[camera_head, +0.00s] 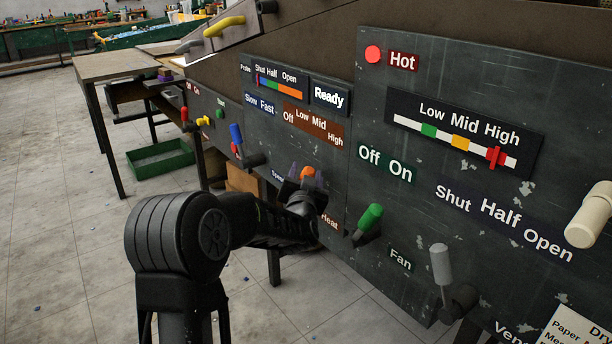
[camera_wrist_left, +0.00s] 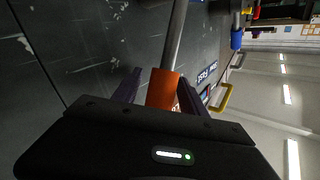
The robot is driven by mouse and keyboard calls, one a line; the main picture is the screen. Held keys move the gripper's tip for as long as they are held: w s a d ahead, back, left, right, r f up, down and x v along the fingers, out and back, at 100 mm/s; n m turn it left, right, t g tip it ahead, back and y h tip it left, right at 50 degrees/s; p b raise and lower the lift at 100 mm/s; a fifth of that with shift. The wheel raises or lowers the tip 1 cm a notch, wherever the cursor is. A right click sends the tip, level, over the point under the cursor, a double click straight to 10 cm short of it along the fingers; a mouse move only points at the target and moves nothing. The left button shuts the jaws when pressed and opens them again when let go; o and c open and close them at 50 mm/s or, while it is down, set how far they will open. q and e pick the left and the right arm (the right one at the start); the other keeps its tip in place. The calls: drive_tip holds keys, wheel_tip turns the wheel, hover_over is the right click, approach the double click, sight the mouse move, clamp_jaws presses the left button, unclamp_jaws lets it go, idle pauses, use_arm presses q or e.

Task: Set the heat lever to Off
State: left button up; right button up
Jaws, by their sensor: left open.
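The heat lever has an orange grip (camera_head: 307,173), above the Heat label (camera_head: 330,222) and below the brown Off, Low, Mid, High plate (camera_head: 312,125). My left gripper (camera_head: 305,182) is at this grip, its dark fingers on either side. In the left wrist view the orange grip (camera_wrist_left: 163,88) lies between the open purple-dark fingers (camera_wrist_left: 158,90), with its grey rod running up from it. Contact with the fingers cannot be told. My gripper and arm hide the lever's base, so its exact setting is unclear. My right gripper is not in view.
The green Fan lever (camera_head: 370,217) stands close to the right of my gripper, the blue lever (camera_head: 237,138) to its left. A grey lever (camera_head: 441,264) and a cream handle (camera_head: 590,215) are farther right. The floor left of the panel is mostly open, with a green crate (camera_head: 160,158).

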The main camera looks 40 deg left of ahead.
use_arm(q)
clamp_jaws()
idle(0.6)
idle(0.9)
